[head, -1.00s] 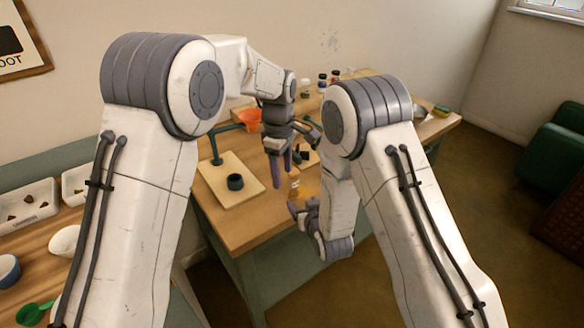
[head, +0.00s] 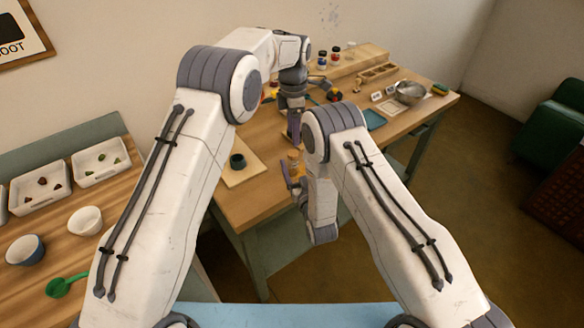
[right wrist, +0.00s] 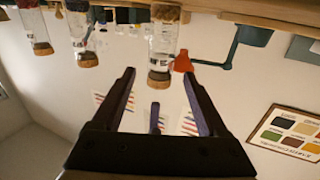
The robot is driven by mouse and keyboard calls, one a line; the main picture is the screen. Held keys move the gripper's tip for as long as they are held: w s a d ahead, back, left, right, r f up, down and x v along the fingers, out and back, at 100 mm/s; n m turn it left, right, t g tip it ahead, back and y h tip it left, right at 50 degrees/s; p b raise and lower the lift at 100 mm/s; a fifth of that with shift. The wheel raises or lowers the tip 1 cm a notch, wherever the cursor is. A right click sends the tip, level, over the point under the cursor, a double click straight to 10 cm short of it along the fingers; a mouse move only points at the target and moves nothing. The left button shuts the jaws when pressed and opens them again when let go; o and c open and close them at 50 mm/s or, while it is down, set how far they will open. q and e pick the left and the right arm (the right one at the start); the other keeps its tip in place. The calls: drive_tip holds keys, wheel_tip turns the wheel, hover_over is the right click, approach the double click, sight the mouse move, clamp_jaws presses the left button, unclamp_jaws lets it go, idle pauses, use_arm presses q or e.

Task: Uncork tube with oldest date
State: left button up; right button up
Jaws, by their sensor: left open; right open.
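In the head view, a small tan and orange object (head: 293,158), perhaps a corked tube, stands near the table's front edge between my grippers; its label cannot be read. My left gripper (head: 293,132) is open, pointing down just above and behind it. My right gripper (head: 292,182) is open, low in front of it and partly hidden by my arm. In the upside-down right wrist view, my right gripper's spread fingers (right wrist: 159,75) point towards a clear corked tube (right wrist: 164,42), whose cork lies between the fingertips in the picture; contact cannot be told. More corked tubes (right wrist: 80,38) stand left of it.
A tan board (head: 245,174) with a dark round holder (head: 237,161) lies left of my grippers. Small jars (head: 335,54), a metal bowl (head: 409,92) and a wooden compartment box (head: 377,74) stand further back. A side table at left holds white trays (head: 100,160) and bowls (head: 85,220).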

sight(293, 153)
drive_tip(key=shift+x, duration=1.5)
clamp_jaws()
use_arm(q)
drive_tip(key=shift+o, duration=1)
drive_tip(key=shift+r, duration=0.2)
drive_tip(key=shift+n, duration=0.5)
wheel_tip(293, 153, down, 8)
drive_tip(key=shift+f, duration=0.1)
